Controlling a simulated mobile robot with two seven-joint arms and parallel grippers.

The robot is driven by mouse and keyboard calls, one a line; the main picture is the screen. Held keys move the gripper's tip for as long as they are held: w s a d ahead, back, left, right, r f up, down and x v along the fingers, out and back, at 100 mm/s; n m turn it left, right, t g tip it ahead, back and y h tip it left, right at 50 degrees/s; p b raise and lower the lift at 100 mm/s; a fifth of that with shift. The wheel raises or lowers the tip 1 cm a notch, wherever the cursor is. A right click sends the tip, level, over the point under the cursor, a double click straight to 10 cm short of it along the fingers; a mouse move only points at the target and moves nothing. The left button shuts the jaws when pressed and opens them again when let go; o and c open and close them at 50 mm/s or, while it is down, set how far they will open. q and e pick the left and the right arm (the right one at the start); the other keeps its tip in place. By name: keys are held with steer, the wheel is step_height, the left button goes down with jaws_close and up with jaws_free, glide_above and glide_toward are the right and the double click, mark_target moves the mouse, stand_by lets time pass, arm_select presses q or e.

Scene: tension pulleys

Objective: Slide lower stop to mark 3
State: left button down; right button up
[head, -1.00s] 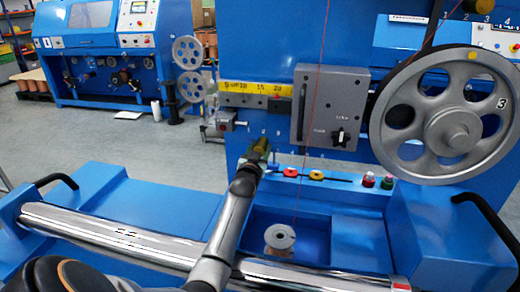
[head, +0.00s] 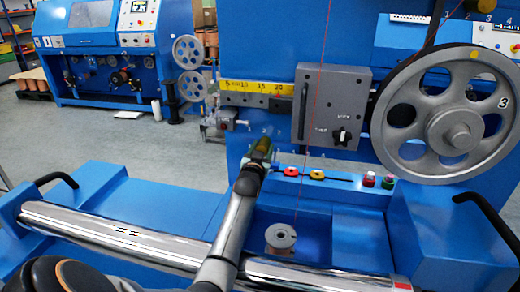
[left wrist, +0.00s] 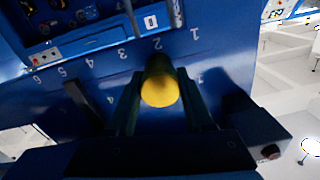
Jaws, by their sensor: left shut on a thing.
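A yellow knob (left wrist: 160,90), which I take to be the lower stop, stands out from the blue panel below the printed 2 in the left wrist view. My left gripper (left wrist: 161,98) is shut on it, with one dark finger on each side. The printed 3 (left wrist: 122,54) is just left of the 2 there. My right gripper is not in view.
A red knob (head: 291,172) and a yellow-orange knob (head: 317,174) sit on a ledge right of my gripper. A grey box (head: 335,105), a yellow scale (head: 252,87) and a large grey pulley (head: 450,115) are above. A spool (head: 281,237) stands in the tray below.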

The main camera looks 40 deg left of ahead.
arm_select(q)
steer(key=d, duration=0.1)
steer(key=w+d, duration=0.1)
steer(key=d, duration=0.1)
steer(key=shift+w+d+f, duration=0.15)
steer(key=shift+w+d, duration=0.05)
steer(key=shift+w, duration=0.2)
steer(key=shift+w+d+b, duration=0.2)
steer(key=shift+d+b, duration=0.1)
steer(key=shift+d, duration=0.05)
steer(key=shift+c, duration=1.4)
jaws_free()
steer(key=shift+a, duration=0.1)
steer(key=shift+s, duration=0.1)
